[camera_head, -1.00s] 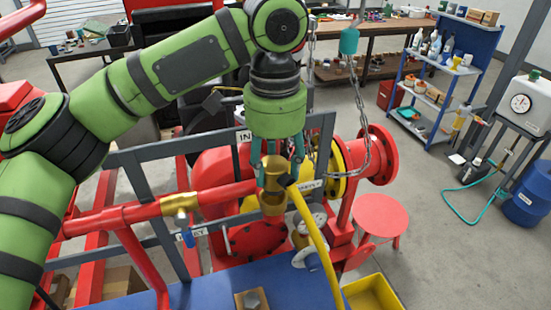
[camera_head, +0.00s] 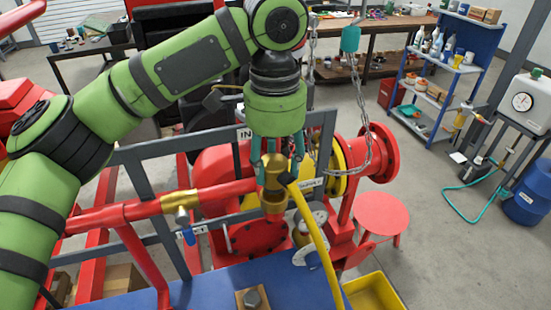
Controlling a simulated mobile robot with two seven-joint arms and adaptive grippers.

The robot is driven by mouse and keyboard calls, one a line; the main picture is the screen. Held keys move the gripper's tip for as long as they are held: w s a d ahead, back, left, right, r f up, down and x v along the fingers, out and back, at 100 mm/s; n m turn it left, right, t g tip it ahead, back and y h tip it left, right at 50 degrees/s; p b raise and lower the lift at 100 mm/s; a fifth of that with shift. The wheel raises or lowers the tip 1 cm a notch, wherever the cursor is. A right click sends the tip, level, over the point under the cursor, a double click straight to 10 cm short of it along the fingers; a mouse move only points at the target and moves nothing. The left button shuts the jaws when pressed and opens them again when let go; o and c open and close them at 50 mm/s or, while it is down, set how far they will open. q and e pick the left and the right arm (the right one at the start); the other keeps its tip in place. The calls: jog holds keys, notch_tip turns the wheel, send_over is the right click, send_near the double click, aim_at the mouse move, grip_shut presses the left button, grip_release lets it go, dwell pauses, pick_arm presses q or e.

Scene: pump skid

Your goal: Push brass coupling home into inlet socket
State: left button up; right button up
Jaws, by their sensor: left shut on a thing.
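The brass coupling (camera_head: 274,172) is held in my left gripper (camera_head: 277,165), whose teal fingers are shut around it from above. A yellow hose (camera_head: 318,240) runs from the coupling's right side down to the front. A brass cup-like piece (camera_head: 274,203), which looks like the inlet socket, is directly below the coupling, near the end of the red pipe (camera_head: 225,194). The coupling seems to line up over it, but I cannot tell how deep it sits. My right gripper is not in view.
A grey frame (camera_head: 150,190) with labels stands around the pipe. A brass valve (camera_head: 181,201) with a blue handle is to the left. A gauge (camera_head: 313,216) and a hanging chain (camera_head: 366,150) are close on the right. A blue bench top (camera_head: 215,290) lies in front.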

pick_arm(q)
jog(key=shift+f+b, duration=0.3)
jog(key=shift+f, duration=1.4)
jog(key=o, duration=1.3)
jog(key=shift+o, duration=0.2)
notch_tip(320, 180, up, 12)
jog(key=shift+r, duration=0.1)
